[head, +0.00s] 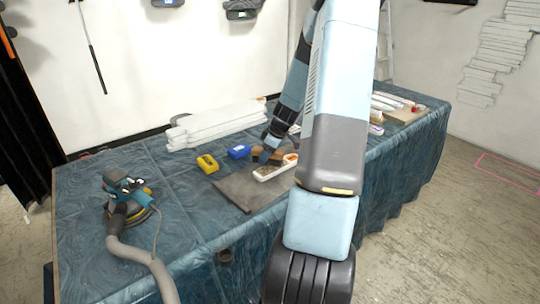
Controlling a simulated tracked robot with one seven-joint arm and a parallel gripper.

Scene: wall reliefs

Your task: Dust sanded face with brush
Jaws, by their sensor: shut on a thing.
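My gripper (268,151) is low over the middle of the table, partly hidden by my own arm. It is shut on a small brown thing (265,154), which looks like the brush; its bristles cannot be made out. Just in front of it lies a pale, long piece (276,168) with a brownish middle and an orange end, possibly the piece with the sanded face. This piece lies at the right part of a grey-brown mat (243,190). Whether the brown thing touches the pale piece cannot be told.
A yellow block (208,164) and a blue block (239,152) stand left of my gripper. White strips (217,122) are stacked behind. A sander (128,197) with a grey hose is at the left of the blue-covered table (85,183). More pieces (392,104) lie at the right.

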